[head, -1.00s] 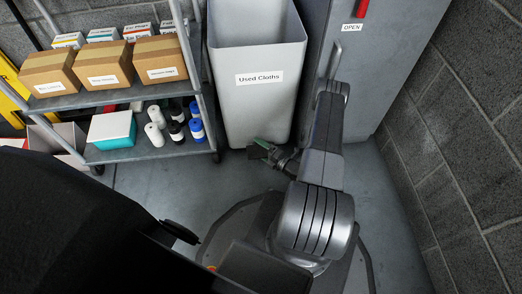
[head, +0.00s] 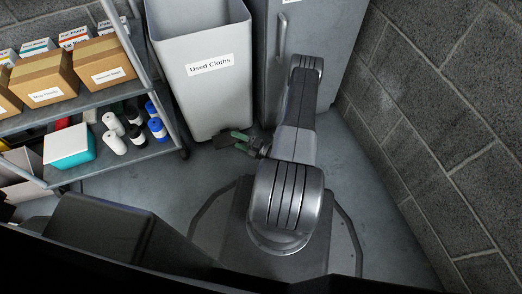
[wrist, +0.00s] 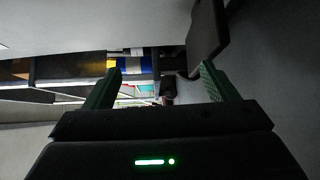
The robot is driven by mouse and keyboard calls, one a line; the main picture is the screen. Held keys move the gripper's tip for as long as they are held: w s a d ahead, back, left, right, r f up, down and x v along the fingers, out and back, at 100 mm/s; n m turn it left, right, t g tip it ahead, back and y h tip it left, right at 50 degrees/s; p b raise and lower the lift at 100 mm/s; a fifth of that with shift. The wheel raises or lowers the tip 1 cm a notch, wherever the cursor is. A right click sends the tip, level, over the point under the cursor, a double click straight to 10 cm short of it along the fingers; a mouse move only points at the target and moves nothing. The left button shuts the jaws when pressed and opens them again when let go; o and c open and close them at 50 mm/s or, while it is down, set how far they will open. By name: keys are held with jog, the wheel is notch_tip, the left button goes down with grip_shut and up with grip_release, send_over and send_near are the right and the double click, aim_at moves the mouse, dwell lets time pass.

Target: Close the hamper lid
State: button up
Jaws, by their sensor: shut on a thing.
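The hamper (head: 222,90) is a tall light-grey bin labelled "Used Cloths". Its top stands open, and no lid shows in the head view. A dark flat piece (head: 223,130), perhaps a pedal, is low at its front right corner; a dark slab (wrist: 207,35) in the wrist view may be the same piece. My gripper (head: 243,140) is down near the floor beside this piece, with green fingertips. In the wrist view my gripper (wrist: 162,85) has its fingers spaced apart. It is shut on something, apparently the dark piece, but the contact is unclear.
A shelf cart (head: 115,160) with cardboard boxes (head: 103,62), bottles and a teal-and-white box (head: 69,146) stands left of the hamper. A grey cabinet (head: 335,50) stands behind my arm. A block wall (head: 430,110) bounds the right. Some floor between is clear.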

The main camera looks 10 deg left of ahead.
jog(key=shift+w+d+r, duration=0.1)
jog(key=shift+d+r, duration=0.1)
jog(key=shift+d, duration=0.3)
jog(key=c, duration=0.6)
jog(key=shift+f+b+v, duration=0.15)
jog(key=shift+b+v, duration=0.3)
jog(key=shift+v, duration=1.05)
jog(key=shift+f+b+v, duration=0.15)
jog(key=shift+b+v, duration=0.35)
jog(key=shift+v, duration=0.95)
jog(key=shift+f+b+v, duration=0.15)
jog(key=shift+b+v, duration=0.3)
jog(key=shift+v, duration=1.05)
